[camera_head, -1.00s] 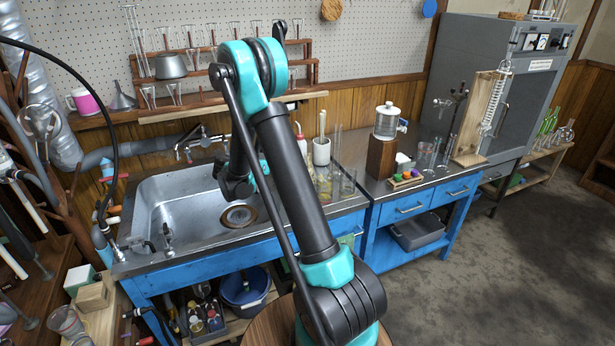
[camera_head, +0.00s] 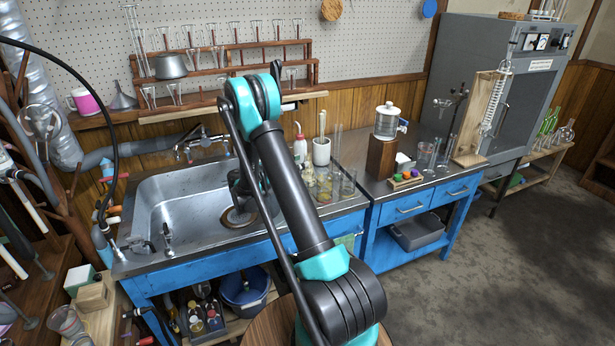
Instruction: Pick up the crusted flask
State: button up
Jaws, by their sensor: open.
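My arm reaches up from the bottom and bends down over the steel sink (camera_head: 165,195). My gripper (camera_head: 243,205) is partly hidden behind my own arm, low over the sink near its round drain; it is open, and I see nothing held in it. Several small glass vessels (camera_head: 325,186), some with a brownish or yellowish tint, stand close together on the counter right of the sink. I cannot tell which of them, if any, is the crusted flask. My gripper is to the left of them and apart from them.
A wash bottle (camera_head: 300,146) and a white crock (camera_head: 321,152) stand behind the glassware. A clear dispenser (camera_head: 387,121) on a wooden block (camera_head: 381,158) is to the right. Taps (camera_head: 203,141) rise at the sink's back. The sink's left half is clear.

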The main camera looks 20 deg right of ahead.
jog(key=x, duration=0.8)
jog(key=shift+w+d, duration=0.25)
jog(key=shift+d, duration=0.05)
grip_shut()
jog(key=shift+r, duration=0.1)
